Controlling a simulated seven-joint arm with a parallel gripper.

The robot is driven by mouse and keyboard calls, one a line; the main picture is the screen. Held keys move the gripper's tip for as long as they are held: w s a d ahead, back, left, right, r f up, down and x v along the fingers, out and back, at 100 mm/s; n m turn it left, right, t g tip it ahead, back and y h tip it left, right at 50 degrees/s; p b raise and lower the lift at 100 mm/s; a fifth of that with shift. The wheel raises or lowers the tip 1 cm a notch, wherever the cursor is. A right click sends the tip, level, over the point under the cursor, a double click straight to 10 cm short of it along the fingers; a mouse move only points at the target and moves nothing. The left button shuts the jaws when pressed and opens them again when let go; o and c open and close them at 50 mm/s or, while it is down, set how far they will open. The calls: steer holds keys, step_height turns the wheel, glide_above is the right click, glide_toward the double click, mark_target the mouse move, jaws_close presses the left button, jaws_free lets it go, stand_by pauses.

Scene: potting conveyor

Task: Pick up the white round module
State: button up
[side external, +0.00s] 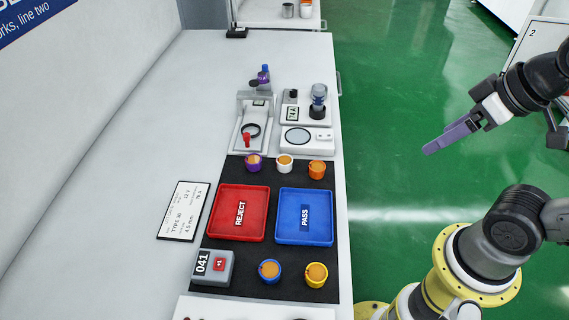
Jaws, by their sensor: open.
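The white round module (285,164) has a white rim and an orange-brown top. It stands on the black mat (262,180), in the row at the mat's far end, between a purple module (254,162) and an orange module (317,170). My gripper (432,149) has purple fingers and is open and empty. It is well to the right of the module, appearing over the green floor beyond the bench edge. Nothing hides the white module.
A red REJECT tray (223,228) and a blue PASS tray (291,238) lie nearer than the module. Blue (269,271) and yellow (316,274) modules stand below them. Behind the row are a clamp fixture (252,130) and a scale-like device (307,140). A counter box (213,267) sits front left.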

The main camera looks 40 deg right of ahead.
steer(key=w+a+r+n+g, duration=0.1)
steer(key=w+r+n, duration=0.3)
steer(key=w+n, duration=0.25)
steer(key=w+a+r+n+g, duration=0.1)
steer(key=w+a+r+n, duration=0.1)
steer(key=w+r+n, duration=0.45)
steer(key=n+g, duration=0.4)
glide_above(285, 162)
steer(key=f, duration=2.5)
steer(key=shift+w+a+f, duration=0.1)
steer(key=shift+w+f, duration=0.05)
steer(key=shift+w, duration=0.05)
steer(key=shift+s+f, duration=0.15)
steer(key=shift+f, duration=2.7)
